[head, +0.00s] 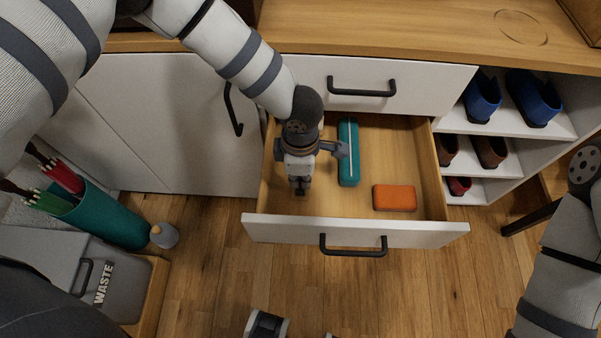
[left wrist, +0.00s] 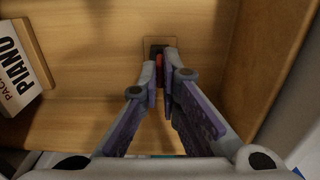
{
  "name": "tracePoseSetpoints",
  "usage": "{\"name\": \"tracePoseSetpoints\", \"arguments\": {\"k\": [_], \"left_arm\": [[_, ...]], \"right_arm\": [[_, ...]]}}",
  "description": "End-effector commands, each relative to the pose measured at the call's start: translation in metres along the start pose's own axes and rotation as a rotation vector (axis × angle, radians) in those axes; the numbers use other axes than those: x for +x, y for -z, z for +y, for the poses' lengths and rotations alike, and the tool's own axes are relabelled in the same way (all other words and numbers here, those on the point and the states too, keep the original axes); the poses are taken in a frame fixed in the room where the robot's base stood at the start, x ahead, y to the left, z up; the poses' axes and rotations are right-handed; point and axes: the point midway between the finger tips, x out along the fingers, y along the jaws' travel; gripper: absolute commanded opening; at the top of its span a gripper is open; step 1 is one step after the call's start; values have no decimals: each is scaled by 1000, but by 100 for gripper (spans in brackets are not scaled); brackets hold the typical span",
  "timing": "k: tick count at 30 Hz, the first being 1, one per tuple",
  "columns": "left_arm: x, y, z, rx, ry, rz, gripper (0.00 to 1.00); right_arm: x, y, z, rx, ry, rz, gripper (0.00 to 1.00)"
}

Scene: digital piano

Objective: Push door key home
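My left gripper (head: 300,187) is down inside the open drawer, on its left side, fingers pointing at the drawer floor. In the left wrist view its two fingertips (left wrist: 161,75) are close together on either side of a small red piece, which I take for the door key (left wrist: 159,62). The red piece stands at a dark slot in a square plate (left wrist: 148,42) on the wooden surface. The fingers appear to touch it on both sides. How deep it sits in the slot is hidden by the fingers.
The drawer (head: 355,232) also holds a teal case (head: 348,170) and an orange block (head: 394,198). The left wrist view shows a box labelled PIANO (left wrist: 22,68). Cabinet doors (head: 165,120) stand left, a shoe shelf (head: 510,122) right.

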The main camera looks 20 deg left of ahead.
Motion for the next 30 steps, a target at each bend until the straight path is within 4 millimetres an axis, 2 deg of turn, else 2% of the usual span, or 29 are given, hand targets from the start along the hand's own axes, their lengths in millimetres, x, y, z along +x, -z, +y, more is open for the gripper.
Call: {"name": "tracePoseSetpoints", "arguments": {"k": [21, 22, 24, 30], "left_arm": [[12, 0, 0, 1, 0, 0, 0], [12, 0, 0, 0, 0, 0, 11], [12, 0, 0, 1, 0, 0, 27], [12, 0, 0, 0, 0, 0, 28]], "right_arm": [[6, -2, 0, 0, 0, -13, 40], [6, -2, 0, 0, 0, -13, 40], [6, -2, 0, 0, 0, -13, 40], [6, -2, 0, 0, 0, -13, 40]]}}
